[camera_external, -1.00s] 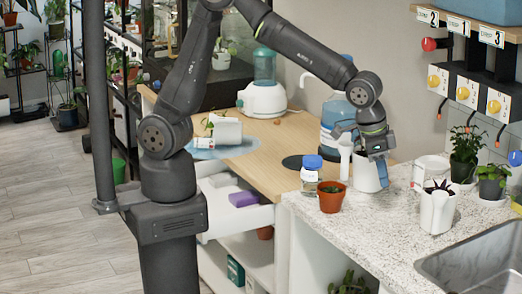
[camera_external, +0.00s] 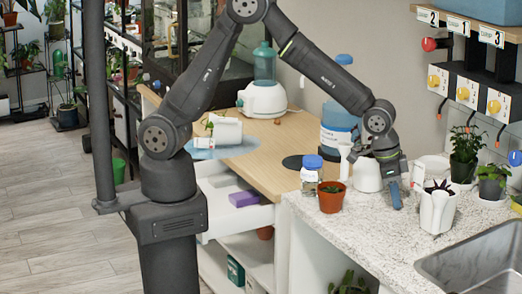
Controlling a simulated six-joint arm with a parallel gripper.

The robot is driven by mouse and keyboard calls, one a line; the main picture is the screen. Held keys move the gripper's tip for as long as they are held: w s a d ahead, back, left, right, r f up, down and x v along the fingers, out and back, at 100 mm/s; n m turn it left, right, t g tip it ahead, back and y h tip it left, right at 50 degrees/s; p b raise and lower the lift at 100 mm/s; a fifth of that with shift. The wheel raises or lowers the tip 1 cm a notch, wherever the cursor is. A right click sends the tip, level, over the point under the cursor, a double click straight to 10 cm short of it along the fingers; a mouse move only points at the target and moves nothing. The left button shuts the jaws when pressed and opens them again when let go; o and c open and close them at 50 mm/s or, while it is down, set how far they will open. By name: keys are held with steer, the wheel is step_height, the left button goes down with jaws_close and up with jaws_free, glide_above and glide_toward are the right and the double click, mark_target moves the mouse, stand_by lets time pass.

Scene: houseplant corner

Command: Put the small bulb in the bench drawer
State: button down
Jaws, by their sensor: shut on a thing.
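My gripper (camera_external: 397,194) points down over the speckled counter, right of a white pot (camera_external: 367,176). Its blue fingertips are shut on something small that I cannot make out. I cannot tell from this view whether it is the small bulb. A small brown round thing (camera_external: 277,121) lies on the wooden bench top (camera_external: 262,162), near the white device with the green tank; it is too small to identify. The bench drawer (camera_external: 250,221) is pulled open under the bench, at the left, with a purple box (camera_external: 243,199) in it.
A blue-capped jar (camera_external: 310,178), a terracotta pot (camera_external: 331,197) and a white planter (camera_external: 437,210) stand on the counter (camera_external: 385,232). A large blue bottle (camera_external: 339,125) stands behind. The sink (camera_external: 477,262) is at the lower right. The counter's front middle is clear.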

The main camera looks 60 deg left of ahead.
steer(key=c, duration=1.3)
jaws_free()
steer(key=shift+f, duration=0.1)
steer(key=shift+o, duration=0.2)
steer(key=v, duration=1.1)
steer(key=shift+r, duration=0.2)
steer(key=shift+o, duration=0.6)
steer(key=shift+a+r, duration=0.1)
steer(key=shift+r, duration=0.35)
